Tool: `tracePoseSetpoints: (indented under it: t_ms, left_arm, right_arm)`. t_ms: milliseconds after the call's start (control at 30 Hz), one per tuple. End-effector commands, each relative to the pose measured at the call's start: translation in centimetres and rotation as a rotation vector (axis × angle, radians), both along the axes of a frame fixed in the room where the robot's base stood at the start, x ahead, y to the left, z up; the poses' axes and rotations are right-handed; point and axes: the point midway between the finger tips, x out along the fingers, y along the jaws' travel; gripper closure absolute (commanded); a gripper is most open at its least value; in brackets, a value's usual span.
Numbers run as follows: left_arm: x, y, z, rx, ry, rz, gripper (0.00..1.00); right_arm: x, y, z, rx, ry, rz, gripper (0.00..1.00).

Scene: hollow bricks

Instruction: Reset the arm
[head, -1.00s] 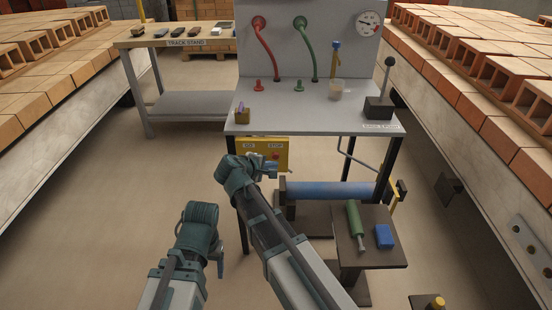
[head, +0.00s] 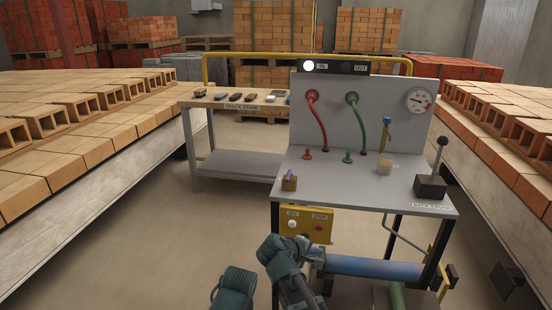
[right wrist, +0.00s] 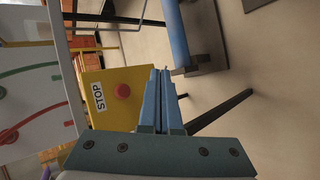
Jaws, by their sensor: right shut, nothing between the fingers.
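My right arm comes in at the bottom centre of the head view, and its gripper (head: 317,255) is mostly hidden behind the wrist, below the bench edge. In the right wrist view the blue fingers (right wrist: 163,74) lie together, shut and empty. They point past the yellow box (right wrist: 105,82) with its red STOP button (right wrist: 122,91), which look farther off. In the head view this yellow box (head: 292,227) hangs under the bench front. Only a green-grey joint of my left arm (head: 235,285) shows at the bottom; its gripper is out of view.
The grey bench (head: 365,186) carries red and green hoses, a gauge and a black lever (head: 434,177). A blue roller (head: 370,267) lies below it. A track stand (head: 215,102) is behind left. Brick-covered tables (head: 60,130) flank both sides. Floor at left centre is clear.

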Motion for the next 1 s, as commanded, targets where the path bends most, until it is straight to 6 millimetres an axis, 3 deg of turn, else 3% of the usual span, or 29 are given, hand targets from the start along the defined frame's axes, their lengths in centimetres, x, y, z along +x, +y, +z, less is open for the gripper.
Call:
tracePoseSetpoints:
  t_ms: [100,333,767,1000]
  left_arm:
    - [0.0,0.0,0.0,0.0,0.0,0.0,0.29]
    - [0.0,0.0,0.0,0.0,0.0,0.0,0.29]
    - [0.0,0.0,0.0,0.0,0.0,0.0,0.29]
    - [0.0,0.0,0.0,0.0,0.0,0.0,0.29]
  right_arm:
    - [-3.6,-1.7,-3.0,0.202,0.04,-0.144,1.0]
    - [-9.0,-1.6,-7.0,0.547,0.113,-0.385,1.0]
    - [-14.4,1.0,-8.8,0.923,0.212,-0.645,1.0]
    - [-15.7,4.6,-8.8,0.881,0.278,-0.582,1.0]
